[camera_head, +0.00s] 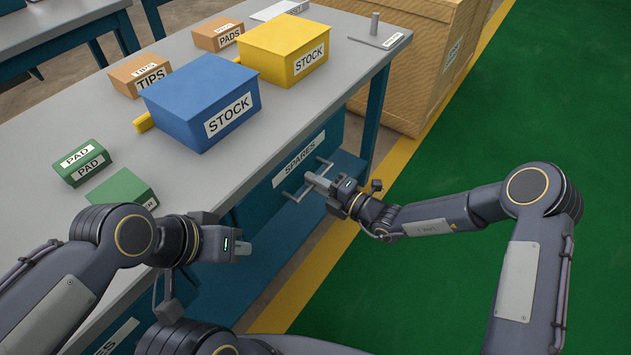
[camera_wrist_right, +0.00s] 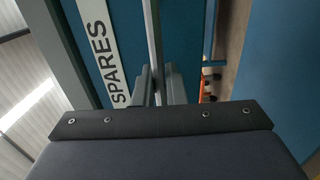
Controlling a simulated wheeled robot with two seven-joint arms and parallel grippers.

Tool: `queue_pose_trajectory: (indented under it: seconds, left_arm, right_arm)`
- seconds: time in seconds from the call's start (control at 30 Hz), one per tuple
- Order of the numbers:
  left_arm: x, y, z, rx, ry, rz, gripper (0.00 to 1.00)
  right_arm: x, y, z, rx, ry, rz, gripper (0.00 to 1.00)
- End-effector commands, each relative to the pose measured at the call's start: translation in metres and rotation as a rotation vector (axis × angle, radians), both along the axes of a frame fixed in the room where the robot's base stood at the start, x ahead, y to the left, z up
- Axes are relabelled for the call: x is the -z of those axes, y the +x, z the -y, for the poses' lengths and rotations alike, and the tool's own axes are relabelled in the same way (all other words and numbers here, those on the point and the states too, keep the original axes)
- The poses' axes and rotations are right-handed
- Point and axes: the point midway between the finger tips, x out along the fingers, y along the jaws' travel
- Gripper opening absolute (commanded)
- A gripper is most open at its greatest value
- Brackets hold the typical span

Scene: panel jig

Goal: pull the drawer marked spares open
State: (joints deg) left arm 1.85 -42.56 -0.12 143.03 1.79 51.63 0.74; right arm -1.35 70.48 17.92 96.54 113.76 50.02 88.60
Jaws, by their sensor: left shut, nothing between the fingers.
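The drawer marked SPARES (camera_head: 283,178) is in the bench's blue front, its white label facing out; it looks closed, with no gap visible. Its grey bar handle (camera_head: 292,196) stands out from the front. My right gripper (camera_head: 314,181) is at the handle's middle. In the right wrist view, its two fingers (camera_wrist_right: 159,86) sit close together on either side of the bar (camera_wrist_right: 152,30), beside the SPARES label (camera_wrist_right: 96,45); they look shut on it. My left gripper (camera_head: 246,248) is shut and empty, before the bench front, left of the handle and apart from it.
On the grey benchtop (camera_head: 110,118) stand a blue STOCK box (camera_head: 185,100), a yellow STOCK box (camera_head: 280,45), TIPS and PADS cartons and green PAD boxes (camera_head: 85,162). A wooden crate (camera_head: 425,60) stands beyond the bench. The green floor (camera_head: 480,120) at right is clear.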

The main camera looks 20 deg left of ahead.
Motion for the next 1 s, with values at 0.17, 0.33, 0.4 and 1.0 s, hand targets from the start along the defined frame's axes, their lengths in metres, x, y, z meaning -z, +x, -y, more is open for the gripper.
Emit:
queue_pose_trajectory:
  seconds: [0.17,0.33,0.4,1.0]
  left_arm:
    - [0.0,0.0,0.0,0.0,0.0,0.0,0.0]
    - [0.0,0.0,0.0,0.0,0.0,0.0,0.0]
    - [0.0,0.0,0.0,0.0,0.0,0.0,0.0]
    - [-0.039,0.0,0.0,0.0,0.0,0.0,0.0]
  right_arm:
    - [0.0,0.0,0.0,0.0,0.0,0.001,0.0]
    - [0.0,0.0,0.0,0.0,0.0,0.001,0.0]
    - [0.0,0.0,0.001,0.0,-0.001,0.001,0.0]
    - [-0.004,-0.035,0.1,0.007,-0.003,-0.004,0.0]
